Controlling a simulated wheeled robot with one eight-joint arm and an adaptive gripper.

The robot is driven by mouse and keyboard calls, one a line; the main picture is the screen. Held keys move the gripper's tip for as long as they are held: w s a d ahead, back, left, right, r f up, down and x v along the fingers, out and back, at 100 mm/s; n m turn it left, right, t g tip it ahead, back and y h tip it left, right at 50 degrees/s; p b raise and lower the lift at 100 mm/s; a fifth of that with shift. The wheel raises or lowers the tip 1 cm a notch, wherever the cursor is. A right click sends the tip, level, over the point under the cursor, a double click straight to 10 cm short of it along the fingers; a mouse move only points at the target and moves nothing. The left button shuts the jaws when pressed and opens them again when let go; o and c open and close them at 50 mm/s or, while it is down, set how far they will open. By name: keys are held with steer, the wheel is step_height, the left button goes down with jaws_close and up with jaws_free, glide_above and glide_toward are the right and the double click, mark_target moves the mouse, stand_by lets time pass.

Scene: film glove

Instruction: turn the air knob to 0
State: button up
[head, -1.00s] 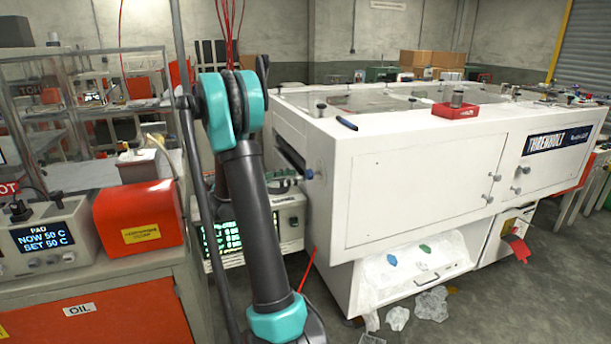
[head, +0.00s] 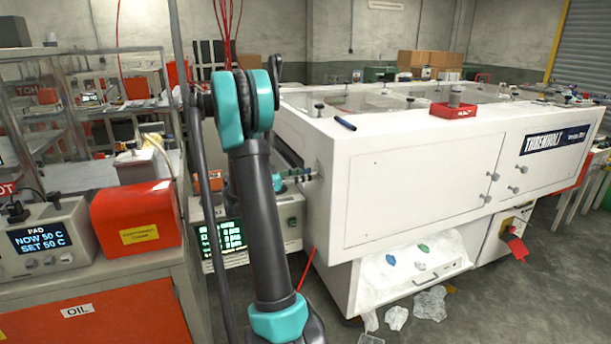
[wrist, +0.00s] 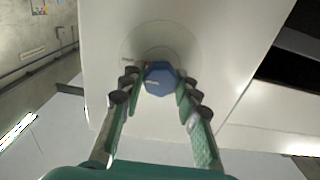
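The air knob (wrist: 161,79) is a blue, many-sided knob on a round plate on the left end face of the white cabinet (head: 420,190). In the wrist view it sits between my two fingertips, facing the camera. My gripper (wrist: 160,84) is open, with one finger on each side of the knob; I cannot tell whether either finger touches it. In the head view my gripper (head: 304,176) is at the cabinet's end face and mostly covers the knob. The markings around the knob are too small to read, so its setting cannot be told.
A grey instrument with a green display (head: 228,237) stands just below and left of my gripper. A red box (head: 137,217) and a PAD heater (head: 45,240) stand on the left bench. A red tray (head: 454,110) sits on the cabinet top. Open floor lies front right.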

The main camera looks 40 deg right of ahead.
steer(key=c, duration=0.4)
steer(key=shift+n, duration=0.3)
steer(key=n, duration=0.3)
steer(key=shift+n, duration=0.3)
steer(key=n, duration=0.4)
steer(key=shift+w+n, duration=0.1)
steer(key=shift+n, duration=0.2)
steer(key=n, duration=0.4)
steer(key=shift+f+n, duration=0.1)
steer(key=shift+n, duration=2.4)
